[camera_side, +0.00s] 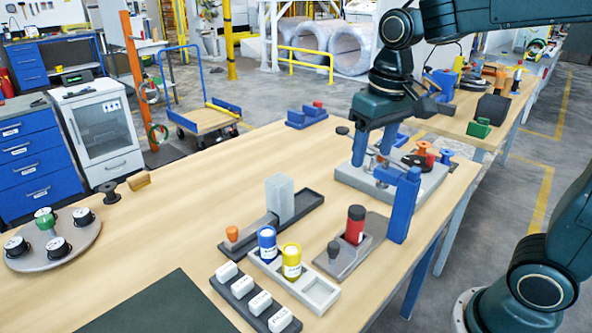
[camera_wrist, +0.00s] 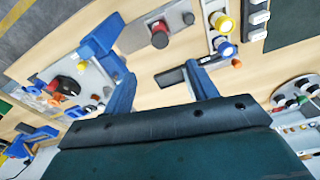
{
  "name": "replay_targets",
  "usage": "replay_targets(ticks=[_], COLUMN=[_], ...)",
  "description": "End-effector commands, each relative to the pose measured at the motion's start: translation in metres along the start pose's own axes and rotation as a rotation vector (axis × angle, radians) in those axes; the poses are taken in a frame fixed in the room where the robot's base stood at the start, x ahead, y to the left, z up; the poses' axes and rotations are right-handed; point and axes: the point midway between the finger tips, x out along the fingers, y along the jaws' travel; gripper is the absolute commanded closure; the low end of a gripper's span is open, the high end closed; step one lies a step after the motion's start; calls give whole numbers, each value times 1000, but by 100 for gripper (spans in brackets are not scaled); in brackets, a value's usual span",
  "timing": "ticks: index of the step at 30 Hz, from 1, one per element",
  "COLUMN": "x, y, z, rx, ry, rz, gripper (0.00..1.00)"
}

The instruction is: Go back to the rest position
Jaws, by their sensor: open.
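My gripper (camera_side: 374,150) hangs from my dark green arm above the right part of the wooden table in the side view. Its two blue fingers point down and stand apart with nothing held between them. In the wrist view my gripper (camera_wrist: 160,78) shows its blue fingers spread left and right, with bare tabletop and part of a dark tray between them. Behind and below the fingers in the side view is a grey fixture plate (camera_side: 432,185) with red and orange spools. The fingers partly hide this plate, and I cannot tell their exact height above it.
A blue upright bracket (camera_side: 405,205) stands close by at the table's right edge. A grey block (camera_side: 280,197), a red cylinder (camera_side: 354,225), blue (camera_side: 267,243) and yellow (camera_side: 291,262) cans stand nearer the front. A round spool tray (camera_side: 55,258) lies left. The table's middle-left is clear.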

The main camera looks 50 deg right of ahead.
Motion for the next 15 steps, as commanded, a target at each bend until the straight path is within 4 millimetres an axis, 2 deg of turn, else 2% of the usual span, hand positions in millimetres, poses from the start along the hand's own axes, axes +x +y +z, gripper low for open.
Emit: replay_targets(ticks=[8,15], x=[-3,-13], y=[1,6], z=[6,33], rx=[-8,-45], ry=[18,92], rz=[-4,-20], gripper=[42,42])
